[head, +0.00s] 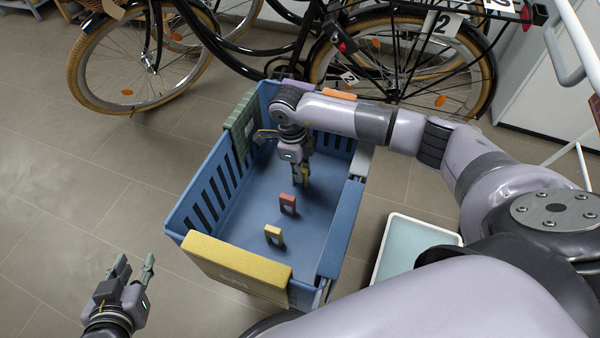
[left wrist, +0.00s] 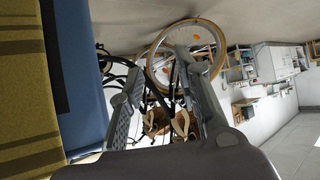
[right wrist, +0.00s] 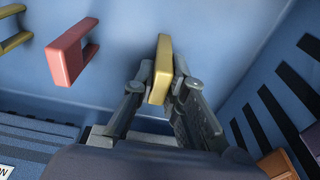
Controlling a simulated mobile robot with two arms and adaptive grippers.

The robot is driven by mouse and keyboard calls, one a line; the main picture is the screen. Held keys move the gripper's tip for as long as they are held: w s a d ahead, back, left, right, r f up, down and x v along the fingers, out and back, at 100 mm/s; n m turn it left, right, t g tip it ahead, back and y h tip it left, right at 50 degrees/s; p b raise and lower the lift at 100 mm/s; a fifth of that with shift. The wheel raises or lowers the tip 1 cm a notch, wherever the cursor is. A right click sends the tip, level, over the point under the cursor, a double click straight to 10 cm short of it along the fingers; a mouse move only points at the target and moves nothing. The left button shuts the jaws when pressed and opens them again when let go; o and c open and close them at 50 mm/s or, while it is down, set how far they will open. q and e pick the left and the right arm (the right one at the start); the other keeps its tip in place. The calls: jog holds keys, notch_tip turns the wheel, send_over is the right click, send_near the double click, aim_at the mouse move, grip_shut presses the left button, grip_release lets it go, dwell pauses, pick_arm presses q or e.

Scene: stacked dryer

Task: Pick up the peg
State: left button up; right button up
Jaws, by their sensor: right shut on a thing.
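My right gripper (head: 302,178) reaches down into the blue crate (head: 330,240), near its far end. In the right wrist view its fingers (right wrist: 163,90) are shut on a yellow peg (right wrist: 162,60), which sticks out past the fingertips. Whether this peg touches the crate floor I cannot tell. A red bracket-shaped peg (head: 288,204) stands on the crate floor, nearer the front; it also shows in the right wrist view (right wrist: 66,56). Another yellow peg (head: 272,236) stands closer to the front wall. My left gripper (head: 132,272) is open and empty, outside the crate on the left.
The crate's walls carry a yellow panel (head: 235,264) in front and a green panel (head: 242,124) at the left. A pale tray (head: 415,240) lies right of the crate. Bicycles (head: 150,60) stand behind. The tiled floor (head: 70,190) on the left is clear.

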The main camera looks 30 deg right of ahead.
jog(key=shift+r, duration=0.1)
